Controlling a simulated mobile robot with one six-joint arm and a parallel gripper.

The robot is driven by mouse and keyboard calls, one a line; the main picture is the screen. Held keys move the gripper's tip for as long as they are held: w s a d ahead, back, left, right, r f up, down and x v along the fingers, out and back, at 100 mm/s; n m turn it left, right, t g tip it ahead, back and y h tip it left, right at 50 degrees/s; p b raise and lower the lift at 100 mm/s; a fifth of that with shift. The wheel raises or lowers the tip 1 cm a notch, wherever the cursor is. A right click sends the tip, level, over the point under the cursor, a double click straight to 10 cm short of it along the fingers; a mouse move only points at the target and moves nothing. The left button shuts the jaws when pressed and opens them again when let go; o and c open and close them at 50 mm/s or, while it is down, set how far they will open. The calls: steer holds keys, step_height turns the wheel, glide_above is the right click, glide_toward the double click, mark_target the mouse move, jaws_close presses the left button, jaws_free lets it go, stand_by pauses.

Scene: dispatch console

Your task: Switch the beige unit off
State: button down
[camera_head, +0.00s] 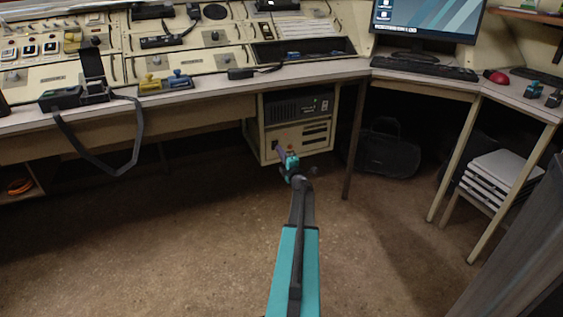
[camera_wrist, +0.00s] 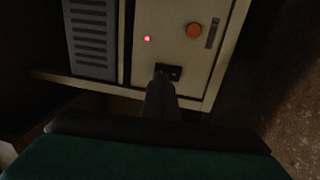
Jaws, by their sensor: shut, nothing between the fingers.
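The beige unit (camera_head: 268,138) stands under the desk, with a dark panel in its upper part and slots on its front. In the wrist view its beige face (camera_wrist: 170,20) fills the upper middle. It carries a lit red light (camera_wrist: 147,38), a round orange button (camera_wrist: 194,31) and a small black switch (camera_wrist: 174,72). My gripper (camera_head: 288,155) is shut and empty, in front of the unit. In the wrist view my gripper's tip (camera_wrist: 161,76) overlaps the left part of the switch. I cannot tell whether it touches, and the switch's position is unclear.
The desk edge (camera_head: 215,80) runs above the unit. A table leg (camera_head: 354,140) stands to its right, with a dark bag (camera_head: 388,152) beyond. A strap (camera_head: 105,165) hangs from the desk at left. The floor (camera_head: 180,230) in front is clear.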

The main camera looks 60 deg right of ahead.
mark_target(275, 143)
steer(key=shift+b+x, duration=0.45)
steer(key=shift+x, duration=0.95)
steer(key=shift+w+r+p, duration=0.25)
steer(key=shift+w+p, duration=0.1)
steer(key=shift+p, duration=0.4)
steer(key=shift+s+d+f, duration=0.1)
steer(key=shift+s+f, duration=0.1)
steer(key=shift+s, duration=0.15)
